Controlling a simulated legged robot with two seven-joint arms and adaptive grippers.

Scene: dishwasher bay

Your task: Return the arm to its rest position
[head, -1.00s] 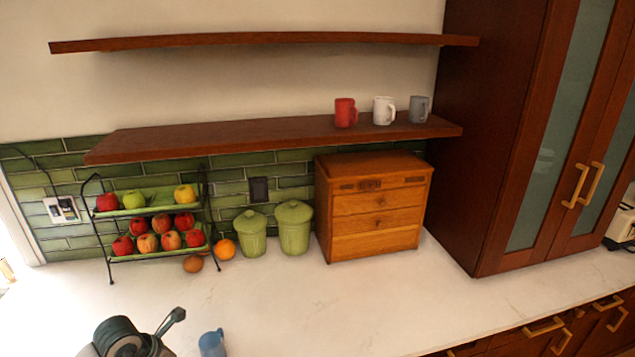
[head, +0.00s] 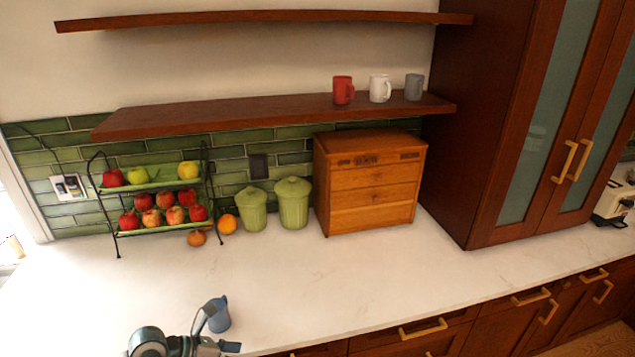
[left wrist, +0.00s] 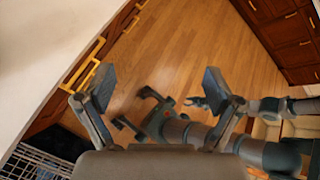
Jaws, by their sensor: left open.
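Wooden floor shows beyond the fingers, and the mug is not in that view. Other jointed parts of mine show at the right of the wrist view. I cannot tell clearly which part is my right gripper or how its jaws stand.
The white counter (head: 330,275) is clear in the middle. A fruit rack (head: 160,187), two green canisters (head: 293,205) and a wooden drawer box (head: 370,190) stand at the back. Cups sit on the lower shelf (head: 250,112). In the wrist view, drawer handles (left wrist: 82,75) and a wire rack (left wrist: 30,163) lie left.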

